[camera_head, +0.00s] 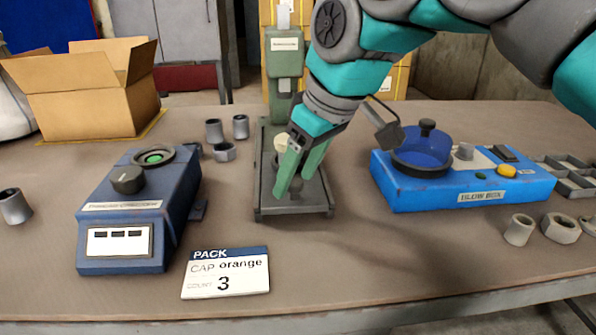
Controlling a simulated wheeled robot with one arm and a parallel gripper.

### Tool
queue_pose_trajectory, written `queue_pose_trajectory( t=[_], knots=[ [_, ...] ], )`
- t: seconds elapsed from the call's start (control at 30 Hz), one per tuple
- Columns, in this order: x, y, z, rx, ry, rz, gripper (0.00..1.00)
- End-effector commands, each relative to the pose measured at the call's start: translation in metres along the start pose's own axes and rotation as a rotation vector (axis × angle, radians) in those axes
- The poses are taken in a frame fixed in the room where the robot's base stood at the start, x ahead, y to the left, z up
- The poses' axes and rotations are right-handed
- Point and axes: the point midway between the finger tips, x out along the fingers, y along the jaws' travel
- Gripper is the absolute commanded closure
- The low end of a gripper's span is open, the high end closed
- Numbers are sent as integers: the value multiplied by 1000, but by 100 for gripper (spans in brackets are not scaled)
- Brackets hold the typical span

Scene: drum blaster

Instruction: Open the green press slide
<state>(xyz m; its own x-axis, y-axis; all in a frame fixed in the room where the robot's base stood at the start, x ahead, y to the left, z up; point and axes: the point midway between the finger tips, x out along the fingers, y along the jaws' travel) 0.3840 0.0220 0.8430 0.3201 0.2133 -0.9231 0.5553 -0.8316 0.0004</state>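The green press (285,75) stands at the middle back of the table, with a green upright body over a long grey base (292,210) that runs toward me. My gripper (294,187) is over the front part of this base, pointing down, with its two green fingers apart. A round dark part, possibly a knob, shows between and behind the fingers, mostly hidden. I cannot tell whether the fingers touch it, or how far the slide is out. A cream round piece (281,143) shows behind the gripper.
A dark blue device (140,205) stands left and a blue "BLOW BOX" (470,190) right. An open cardboard box (90,105) is at back left. Loose grey cups and nuts lie on both sides. A "PACK CAP orange COUNT 3" card (226,273) lies in front.

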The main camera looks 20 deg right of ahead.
Motion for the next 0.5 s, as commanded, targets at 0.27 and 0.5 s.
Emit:
queue_pose_trajectory(
  t=[0.27, 0.5],
  knots=[
    [0, 0, 0, 0, -1, 0, 33],
    [-14, 0, -1, 1, 1, 1, 33]
  ],
)
